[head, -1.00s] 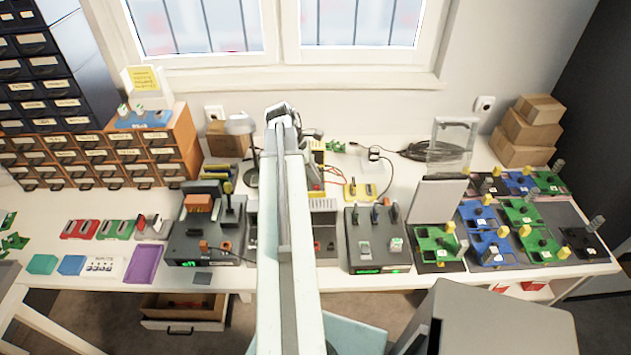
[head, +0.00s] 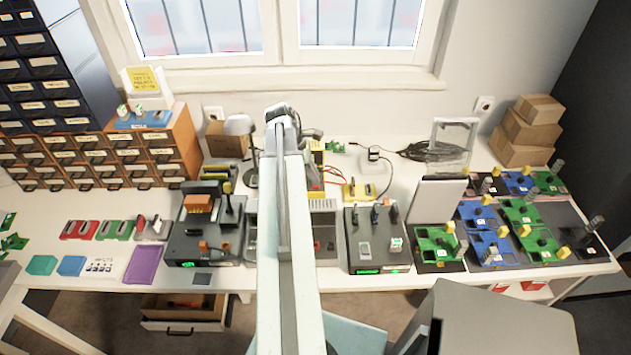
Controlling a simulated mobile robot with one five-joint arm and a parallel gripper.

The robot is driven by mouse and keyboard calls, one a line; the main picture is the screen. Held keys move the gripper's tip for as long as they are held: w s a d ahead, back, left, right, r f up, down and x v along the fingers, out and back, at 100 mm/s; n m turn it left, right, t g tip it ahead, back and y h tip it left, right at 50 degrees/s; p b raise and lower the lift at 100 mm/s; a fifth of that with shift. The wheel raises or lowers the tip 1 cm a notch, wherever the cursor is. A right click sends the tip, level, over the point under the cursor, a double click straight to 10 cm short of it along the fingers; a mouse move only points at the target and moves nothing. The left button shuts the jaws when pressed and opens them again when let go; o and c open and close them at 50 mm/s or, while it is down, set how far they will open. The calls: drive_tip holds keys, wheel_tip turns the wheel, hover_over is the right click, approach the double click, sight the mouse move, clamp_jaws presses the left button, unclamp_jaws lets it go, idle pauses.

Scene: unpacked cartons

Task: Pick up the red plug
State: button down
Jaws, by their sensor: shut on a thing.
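My arm reaches from the bottom edge up the middle of the head view, and its far end is over the back of the bench. My gripper cannot be made out; the arm's own links cover that area. I cannot single out a red plug with certainty. Small red spots show on a grey device (head: 325,219) just right of the arm, too small to identify. Whatever is in my gripper is hidden.
Left on the white bench are a red holder (head: 80,229), a green holder (head: 116,229) and a purple tray (head: 144,264). A dark station (head: 373,255) and green and blue boards (head: 437,243) stand right. A grey cabinet (head: 510,320) is in front; cartons (head: 530,135) sit back right.

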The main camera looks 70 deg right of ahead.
idle(0.4)
wheel_tip(320, 180, up, 10)
drive_tip(key=p, duration=1)
drive_tip(key=shift+f+b, duration=0.6)
